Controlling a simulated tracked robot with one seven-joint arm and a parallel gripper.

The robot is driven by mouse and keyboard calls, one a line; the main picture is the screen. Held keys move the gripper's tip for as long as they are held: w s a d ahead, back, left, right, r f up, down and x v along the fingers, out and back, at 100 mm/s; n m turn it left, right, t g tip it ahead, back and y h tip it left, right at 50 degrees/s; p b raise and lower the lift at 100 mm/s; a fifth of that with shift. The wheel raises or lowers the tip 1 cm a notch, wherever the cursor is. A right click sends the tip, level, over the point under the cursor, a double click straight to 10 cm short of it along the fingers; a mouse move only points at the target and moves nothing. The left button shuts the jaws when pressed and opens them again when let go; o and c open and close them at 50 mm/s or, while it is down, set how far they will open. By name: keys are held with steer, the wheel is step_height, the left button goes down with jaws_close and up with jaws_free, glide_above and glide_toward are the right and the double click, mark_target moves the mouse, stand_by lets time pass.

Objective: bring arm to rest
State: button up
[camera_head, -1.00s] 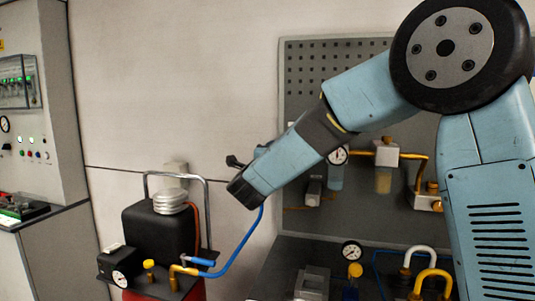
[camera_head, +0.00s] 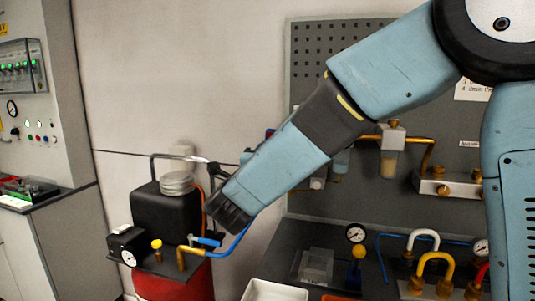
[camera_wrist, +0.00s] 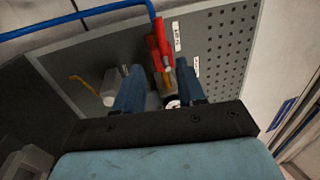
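My arm reaches from the right side of the head view down and to the left, in front of the pegboard. Its dark end (camera_head: 228,212) appears beside the black compressor, overlapping it in the picture; whether they touch cannot be told. The fingers are mostly hidden behind the arm in the head view. In the wrist view my gripper (camera_wrist: 158,70) shows two blue fingers standing apart with nothing held between them. A red-handled fitting (camera_wrist: 160,45) shows past the gap, on or near the grey pegboard (camera_wrist: 215,40).
The black compressor (camera_head: 165,217) stands on a red base (camera_head: 175,285) at the left. A bench with a gauge (camera_head: 356,233), a white bent pipe (camera_head: 422,238) and a yellow one (camera_head: 435,262) lies at the right. A white tray (camera_head: 275,291) is at the bottom. A control cabinet (camera_head: 45,125) stands far left.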

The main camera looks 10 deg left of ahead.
steer(key=d+r+n+g+y, duration=0.2)
steer(key=d+n+y, duration=0.2)
steer(key=d+n, duration=0.25)
steer(key=d+r+n+g+y, duration=0.2)
steer(key=d+n+g+y, duration=0.1)
steer(key=d+n, duration=0.35)
steer(key=s+d+f+n+g+h, duration=0.2)
steer(key=s+d+f+n+g, duration=0.1)
steer(key=s+d, duration=0.8)
steer(key=s+d+f+n+g+h, duration=0.2)
steer(key=s+d+f+g, duration=0.4)
steer(key=s+d, duration=0.6)
steer(key=shift+s+d+f+n+h, duration=0.2)
steer(key=shift+f+n+h, duration=0.1)
steer(key=shift+f+n, duration=0.5)
